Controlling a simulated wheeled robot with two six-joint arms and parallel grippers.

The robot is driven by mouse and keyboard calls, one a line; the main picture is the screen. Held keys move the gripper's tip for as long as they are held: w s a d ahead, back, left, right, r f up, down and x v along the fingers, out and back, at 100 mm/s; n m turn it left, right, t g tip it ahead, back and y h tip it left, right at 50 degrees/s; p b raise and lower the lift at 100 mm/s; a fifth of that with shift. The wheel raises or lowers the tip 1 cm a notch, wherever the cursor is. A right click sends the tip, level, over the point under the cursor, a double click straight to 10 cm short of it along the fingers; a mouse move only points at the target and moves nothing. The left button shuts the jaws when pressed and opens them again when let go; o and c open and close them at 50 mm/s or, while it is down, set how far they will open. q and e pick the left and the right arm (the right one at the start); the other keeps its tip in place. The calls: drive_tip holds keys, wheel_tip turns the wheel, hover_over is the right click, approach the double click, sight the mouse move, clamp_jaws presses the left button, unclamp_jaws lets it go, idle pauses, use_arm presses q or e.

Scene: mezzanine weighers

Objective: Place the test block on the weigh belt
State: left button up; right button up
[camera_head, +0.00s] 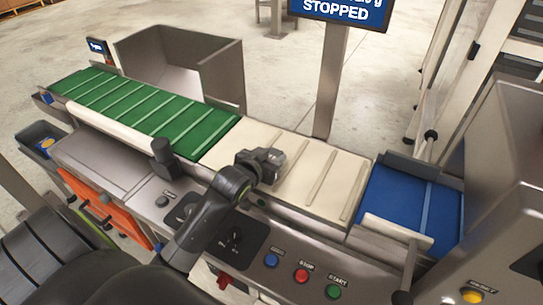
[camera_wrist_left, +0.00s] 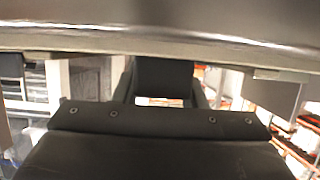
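The conveyor has a green belt (camera_head: 150,108) at the left, a cream belt (camera_head: 325,185) in the middle and a blue belt (camera_head: 405,200) at the right. The cream belt sits in the weigh belt's likely place, but no label on it is readable. My left gripper (camera_head: 268,160) is at the near edge of the cream belt, over its left part. Its fingers are too small and dark to tell open from shut. No test block can be made out clearly. The left wrist view is mostly filled by dark gripper parts and a grey metal edge. My right gripper is out of view.
A sign (camera_head: 340,10) reads STOPPED. The front panel carries blue, red (camera_head: 301,275) and green buttons. A black post (camera_head: 163,157) stands by the green belt's near rail. A metal guard (camera_head: 220,80) rises behind that belt.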

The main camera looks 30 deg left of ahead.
use_arm(q)
drive_tip(key=o, duration=0.5)
drive_tip(key=shift+c, duration=0.2)
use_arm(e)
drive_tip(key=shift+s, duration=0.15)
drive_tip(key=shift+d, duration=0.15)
use_arm(q)
drive_tip(key=shift+r, duration=0.15)
drive_tip(key=shift+s, duration=0.3)
drive_tip(key=p+v, duration=0.1)
drive_tip(key=v, duration=0.9)
drive_tip(key=shift+r, duration=0.15)
drive_tip(key=shift+s+d+r, duration=0.1)
drive_tip(key=shift+s+r, duration=0.1)
drive_tip(key=shift+s, duration=0.4)
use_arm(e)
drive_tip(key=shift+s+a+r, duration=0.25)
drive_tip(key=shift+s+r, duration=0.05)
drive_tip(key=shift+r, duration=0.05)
